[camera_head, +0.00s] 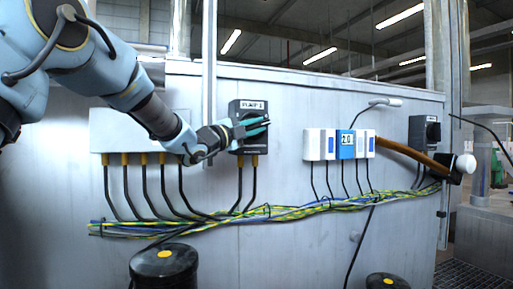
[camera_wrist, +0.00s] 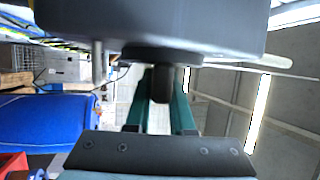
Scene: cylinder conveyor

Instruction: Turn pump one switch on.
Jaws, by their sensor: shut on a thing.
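The pump one switch is a dark grey box (camera_head: 248,106) labelled "PUMP 1", mounted on the grey panel left of centre. My gripper (camera_head: 262,126) reaches it from the left, with its teal fingers across the front of the box. In the wrist view the box (camera_wrist: 150,25) fills the top, and its dark knob (camera_wrist: 161,86) sits between the two fingers (camera_wrist: 160,98). My gripper is shut on the knob. In the head view the fingers hide the knob, so its exact turn angle cannot be read.
A long pale box (camera_head: 125,130) with several cables lies left of the switch. White and blue modules (camera_head: 345,144) and another dark switch box (camera_head: 424,133) are to the right. Bundled wires (camera_head: 270,211) run below. Black cylinders (camera_head: 164,268) stand in front.

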